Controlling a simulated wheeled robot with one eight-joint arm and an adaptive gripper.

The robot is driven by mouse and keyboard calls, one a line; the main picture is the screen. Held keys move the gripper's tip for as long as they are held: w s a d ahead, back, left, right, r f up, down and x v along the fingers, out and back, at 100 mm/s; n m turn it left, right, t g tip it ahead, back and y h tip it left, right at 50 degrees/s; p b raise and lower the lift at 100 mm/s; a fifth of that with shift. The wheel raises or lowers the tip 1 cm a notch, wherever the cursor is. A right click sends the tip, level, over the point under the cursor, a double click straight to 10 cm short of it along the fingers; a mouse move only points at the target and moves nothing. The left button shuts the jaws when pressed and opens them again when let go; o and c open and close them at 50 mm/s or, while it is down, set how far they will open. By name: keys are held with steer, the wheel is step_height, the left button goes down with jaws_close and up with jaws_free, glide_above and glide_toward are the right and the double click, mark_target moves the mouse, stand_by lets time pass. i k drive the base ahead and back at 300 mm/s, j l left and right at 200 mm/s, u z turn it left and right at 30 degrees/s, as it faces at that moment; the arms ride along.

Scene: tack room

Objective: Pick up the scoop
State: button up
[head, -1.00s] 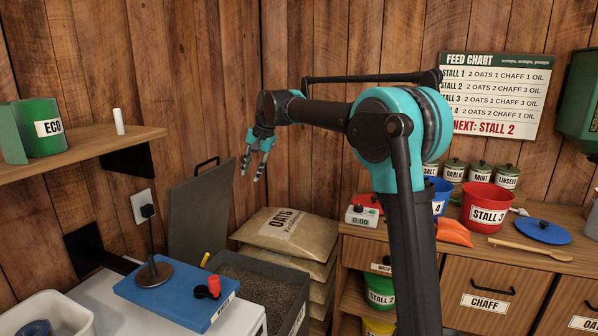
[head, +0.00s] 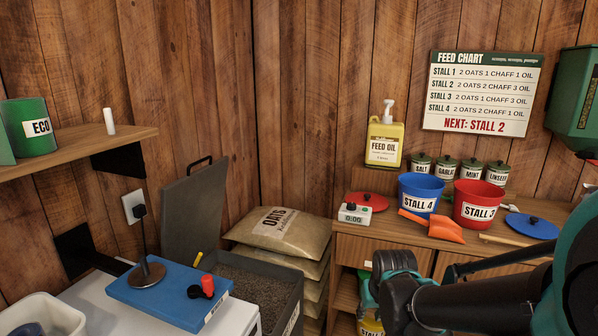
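An orange scoop (head: 438,226) lies on the wooden counter (head: 385,232), in front of the blue STALL 4 bucket (head: 420,197) and left of the red STALL 3 bucket (head: 480,207). Its narrow handle points left and its wide end points right. My arm fills the lower right of the head view, in front of the counter and below the scoop. I see no fingers of my gripper, so whether it is open or shut does not show.
A red lid (head: 367,198) and a small timer (head: 353,213) are left of the scoop. A blue lid (head: 532,226) and a wooden spoon (head: 503,240) are right. A feed oil bottle (head: 385,142) and several jars stand behind. A grain bin (head: 290,290) sits left.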

mark_target(439, 227)
steer(key=z, duration=0.8)
